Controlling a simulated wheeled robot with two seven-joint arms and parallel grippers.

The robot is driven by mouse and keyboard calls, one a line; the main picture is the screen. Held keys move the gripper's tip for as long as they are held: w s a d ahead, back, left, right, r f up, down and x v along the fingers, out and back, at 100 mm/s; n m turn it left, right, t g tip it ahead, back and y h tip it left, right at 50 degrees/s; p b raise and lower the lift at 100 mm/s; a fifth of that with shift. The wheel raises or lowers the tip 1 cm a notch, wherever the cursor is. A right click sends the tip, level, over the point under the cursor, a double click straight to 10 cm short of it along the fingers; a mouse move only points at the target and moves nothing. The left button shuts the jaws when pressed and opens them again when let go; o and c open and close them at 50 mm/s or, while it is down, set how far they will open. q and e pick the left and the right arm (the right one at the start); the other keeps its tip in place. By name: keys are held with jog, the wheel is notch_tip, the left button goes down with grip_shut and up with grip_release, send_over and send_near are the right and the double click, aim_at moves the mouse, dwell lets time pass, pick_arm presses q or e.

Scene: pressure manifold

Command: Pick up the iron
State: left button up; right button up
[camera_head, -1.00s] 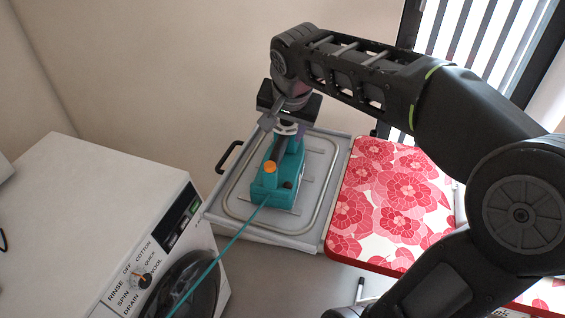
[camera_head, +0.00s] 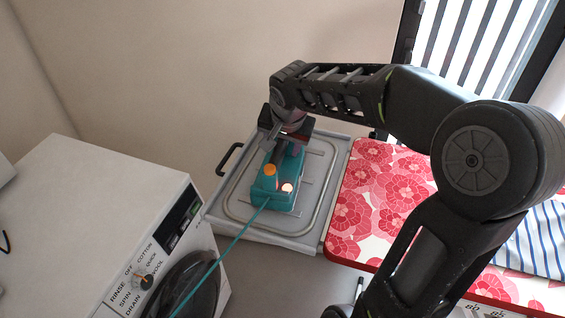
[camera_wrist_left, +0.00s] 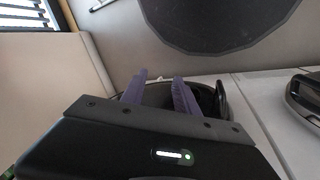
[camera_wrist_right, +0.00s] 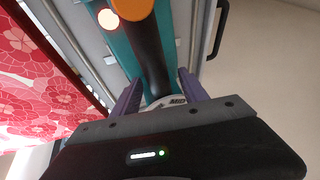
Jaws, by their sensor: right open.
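The teal iron (camera_head: 264,190) rests on the grey metal tray stand, with an orange knob and a glowing light on its near end. A teal cord runs from it toward the lower left. My right gripper (camera_head: 287,143) is over the iron's far end. In the right wrist view, my open right gripper (camera_wrist_right: 159,78) has its purple fingers on either side of the dark handle (camera_wrist_right: 148,55); I cannot tell whether they touch it. My left gripper (camera_wrist_left: 162,82) shows only in the left wrist view, its fingers apart with nothing seen between them.
The tray stand (camera_head: 225,200) joins the ironing board (camera_head: 365,215) with a red floral cover. A striped cloth (camera_head: 540,240) lies at the board's right. A white washing machine (camera_head: 100,220) stands at the left. The wall is close behind the tray.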

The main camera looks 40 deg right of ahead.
jog(key=shift+w+f, duration=0.1)
jog(key=shift+f, duration=0.05)
jog(key=shift+c, duration=0.2)
dwell(0.3)
grip_shut()
dwell(0.4)
jog(key=shift+w, duration=0.1)
